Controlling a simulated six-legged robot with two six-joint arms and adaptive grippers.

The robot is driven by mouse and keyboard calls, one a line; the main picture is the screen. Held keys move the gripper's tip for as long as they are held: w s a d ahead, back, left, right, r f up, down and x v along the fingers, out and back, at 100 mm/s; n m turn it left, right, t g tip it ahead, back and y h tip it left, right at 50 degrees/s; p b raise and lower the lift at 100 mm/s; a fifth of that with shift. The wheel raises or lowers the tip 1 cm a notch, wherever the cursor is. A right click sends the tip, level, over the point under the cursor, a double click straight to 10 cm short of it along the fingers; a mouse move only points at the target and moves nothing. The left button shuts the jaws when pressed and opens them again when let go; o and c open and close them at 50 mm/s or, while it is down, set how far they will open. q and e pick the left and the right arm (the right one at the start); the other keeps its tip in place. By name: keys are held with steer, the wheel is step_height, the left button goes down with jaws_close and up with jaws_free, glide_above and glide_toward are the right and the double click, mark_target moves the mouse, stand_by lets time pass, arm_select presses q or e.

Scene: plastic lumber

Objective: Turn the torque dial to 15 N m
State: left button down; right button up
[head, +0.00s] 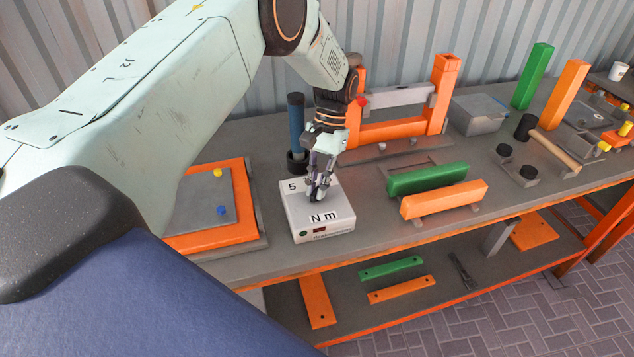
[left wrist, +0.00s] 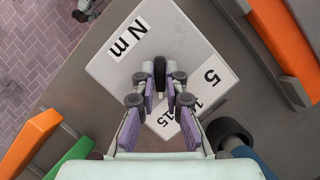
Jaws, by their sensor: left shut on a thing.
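The torque box (head: 327,221) is a pale box on the grey bench, with "5" and "N m" labels on top. In the left wrist view its top (left wrist: 195,50) fills the middle, with "N m" at the upper left and "5" at the right. The other number labels are partly covered by a finger. My left gripper (head: 320,188) points down over the box. Its fingers are shut on the dark dial (left wrist: 160,73), one on each side. The fingers hide much of the dial, and I cannot read its setting. My right gripper is not in view.
A blue cylinder in a black holder (head: 296,128) stands close behind the box. An orange-framed tray (head: 208,243) lies to the left. A green beam (head: 427,178) and an orange beam (head: 444,199) lie to the right. An orange frame (head: 445,92) stands at the back.

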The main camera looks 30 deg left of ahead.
arm_select(q)
steer(key=shift+w+r+m, duration=0.15)
steer(key=shift+m, duration=0.15)
steer(key=c, duration=1.4)
jaws_free()
steer(key=v, duration=1.1)
steer(key=shift+r, duration=0.45)
steer(key=shift+d, duration=0.1)
